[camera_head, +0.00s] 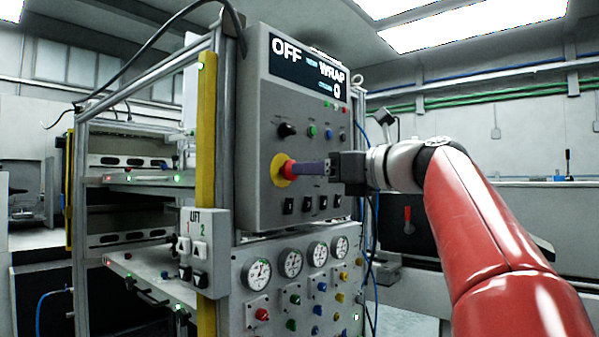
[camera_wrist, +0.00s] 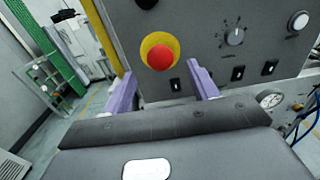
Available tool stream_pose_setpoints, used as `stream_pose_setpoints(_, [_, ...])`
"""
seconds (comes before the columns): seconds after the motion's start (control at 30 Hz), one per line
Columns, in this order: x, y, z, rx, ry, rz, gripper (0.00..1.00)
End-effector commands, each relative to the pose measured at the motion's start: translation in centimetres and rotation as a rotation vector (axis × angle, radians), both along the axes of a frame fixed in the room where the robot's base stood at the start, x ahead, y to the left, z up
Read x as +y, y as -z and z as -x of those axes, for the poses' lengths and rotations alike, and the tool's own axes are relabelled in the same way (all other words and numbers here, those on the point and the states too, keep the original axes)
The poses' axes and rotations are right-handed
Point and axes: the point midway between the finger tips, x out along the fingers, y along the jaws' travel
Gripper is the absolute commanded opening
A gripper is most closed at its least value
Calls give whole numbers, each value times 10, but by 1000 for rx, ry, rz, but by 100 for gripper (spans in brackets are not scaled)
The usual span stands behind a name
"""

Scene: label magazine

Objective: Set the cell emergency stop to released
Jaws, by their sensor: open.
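The emergency stop is a red mushroom button on a round yellow plate on the grey control panel (camera_head: 255,110). The red button (camera_wrist: 160,58) shows clearly in the wrist view; in the head view its red edge (camera_head: 288,171) shows beside the yellow plate (camera_head: 278,170). My gripper (camera_wrist: 160,88), with purple fingers, is open and empty. In the wrist view the fingers stand apart below and to either side of the button. In the head view the finger tips (camera_head: 297,169) overlap the button's right side; I cannot tell whether they touch it.
The panel display (camera_head: 308,66) reads OFF and WRAP. Knobs, small buttons and a row of black switches surround the stop. Gauges (camera_head: 290,262) and coloured knobs sit below. A lift switch box (camera_head: 204,250) and yellow post (camera_head: 206,130) stand left.

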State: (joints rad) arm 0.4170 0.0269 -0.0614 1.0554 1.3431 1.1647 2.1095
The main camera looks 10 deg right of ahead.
Motion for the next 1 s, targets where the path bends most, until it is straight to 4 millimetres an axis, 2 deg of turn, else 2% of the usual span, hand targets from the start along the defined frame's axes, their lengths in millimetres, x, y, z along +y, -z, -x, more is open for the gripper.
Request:
stream_pose_setpoints(0.23, [21,0,-29,0,0,2,59])
stream_pose_setpoints(0.63, [26,0,-36,-1,2,2,58])
stream_pose_setpoints(1.0, [26,0,-35,-1,2,3,9])
